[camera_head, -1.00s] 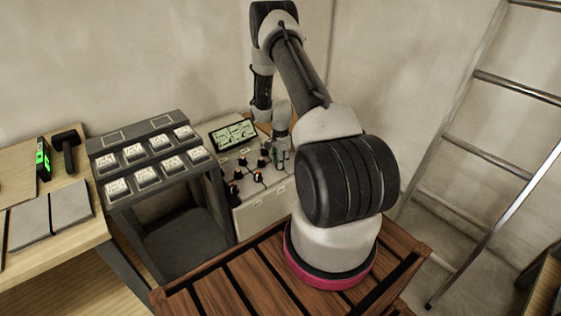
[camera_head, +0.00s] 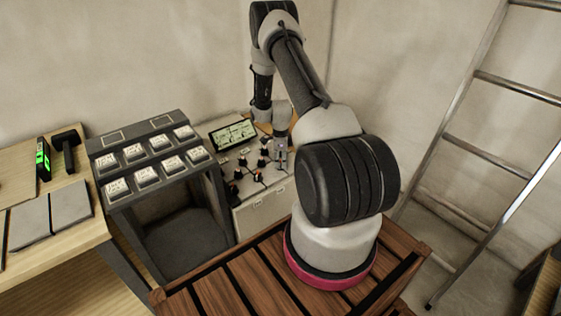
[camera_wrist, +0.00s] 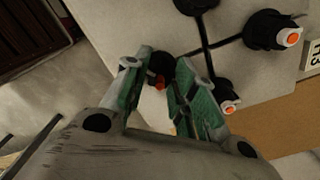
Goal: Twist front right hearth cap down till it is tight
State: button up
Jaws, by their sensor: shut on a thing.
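My gripper (camera_wrist: 160,66) has green-faced fingers, one on each side of a small black cap with a red part (camera_wrist: 159,70). It is shut on this cap, low over the pale tiles (camera_wrist: 120,20). Its fingers hide part of the cap, so how far down it sits cannot be told. Other black caps with orange tips stand on the dark joints, one at the upper right (camera_wrist: 266,30) and one beside the right finger (camera_wrist: 224,95). In the head view my gripper (camera_head: 281,152) is at the right side of the tiled top, right of the other caps (camera_head: 258,177).
A lit display panel (camera_head: 233,134) stands behind the caps. A dark rack with several white labelled pieces (camera_head: 147,172) is to the left. A wooden bench (camera_head: 70,245) with grey tiles lies further left. A ladder (camera_head: 480,150) leans at the right. A small numbered tag (camera_wrist: 313,55) lies beside one cap.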

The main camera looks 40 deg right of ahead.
dwell(0.3)
jog(key=o, duration=1)
jog(key=shift+o, duration=0.2)
notch_tip(320, 180, up, 12)
